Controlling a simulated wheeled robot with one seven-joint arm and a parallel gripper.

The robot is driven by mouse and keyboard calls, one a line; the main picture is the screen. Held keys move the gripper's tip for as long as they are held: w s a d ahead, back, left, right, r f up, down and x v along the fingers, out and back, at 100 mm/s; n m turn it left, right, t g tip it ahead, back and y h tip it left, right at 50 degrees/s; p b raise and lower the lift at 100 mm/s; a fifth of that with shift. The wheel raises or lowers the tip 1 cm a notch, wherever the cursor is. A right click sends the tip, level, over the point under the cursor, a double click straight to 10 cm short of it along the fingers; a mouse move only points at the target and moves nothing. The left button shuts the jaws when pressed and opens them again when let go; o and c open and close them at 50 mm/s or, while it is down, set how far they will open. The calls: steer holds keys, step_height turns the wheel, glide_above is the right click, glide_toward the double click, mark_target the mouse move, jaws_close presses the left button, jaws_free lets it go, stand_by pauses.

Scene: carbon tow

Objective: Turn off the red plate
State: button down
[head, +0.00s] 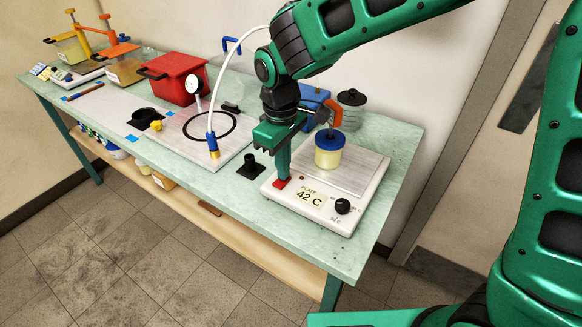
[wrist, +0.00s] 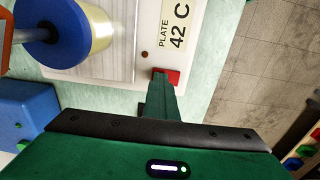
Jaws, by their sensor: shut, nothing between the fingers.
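The hot plate (head: 318,212) at the right end of the bench is white with a grey top, not red; its display reads "PLATE 42 C". A red switch (head: 280,184) sits at its front left corner and shows in the wrist view (wrist: 173,76). My gripper (head: 281,177) is shut and empty, pointing down with its fingertips at the red switch, partly covering it. I cannot tell whether they touch or press it. A small dark red lamp (wrist: 144,54) beside the display looks unlit. A black knob (head: 343,206) is at the plate's front right.
A blue-lidded jar of yellow stuff (head: 328,156) with an orange handle stands on the plate, close to my gripper. A white hose with a blue-and-yellow end (head: 212,143) hangs left of my arm. A red pot (head: 182,80) stands further left.

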steer(key=shift+s+f, duration=0.5)
steer(key=shift+f, duration=0.05)
steer(key=shift+w+r, duration=0.15)
steer(key=shift+r, duration=0.1)
steer(key=shift+w+a+r, duration=0.15)
steer(key=shift+w+r, duration=0.6)
steer(key=shift+r, duration=0.1)
step_height(320, 180, up, 13)
steer(key=shift+s+d, duration=0.15)
steer(key=shift+d, duration=0.1)
steer(key=shift+f, duration=0.1)
